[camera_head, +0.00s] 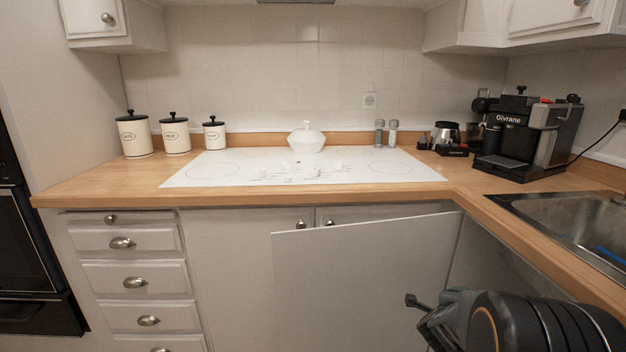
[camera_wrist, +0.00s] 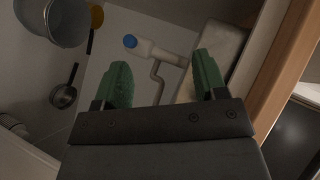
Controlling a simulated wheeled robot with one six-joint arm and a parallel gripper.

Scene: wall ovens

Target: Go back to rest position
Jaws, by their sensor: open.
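My gripper (camera_wrist: 162,78) shows in the wrist view with its two green-padded fingers spread apart and nothing between them. It points into a dim cabinet interior. In the head view, my dark arm is at the lower right, beside an open white cabinet door (camera_head: 365,275) under the counter. The gripper's fingers are not clear in that view, and the arm is cut off by the frame edge.
In the cabinet are a white drain pipe (camera_wrist: 155,50) with a blue cap (camera_wrist: 130,41), a hanging pot (camera_wrist: 62,20) and a ladle (camera_wrist: 64,96). The wooden counter (camera_head: 110,183) and sink (camera_head: 575,225) border my arm's space. A coffee machine (camera_head: 525,130) stands on the counter.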

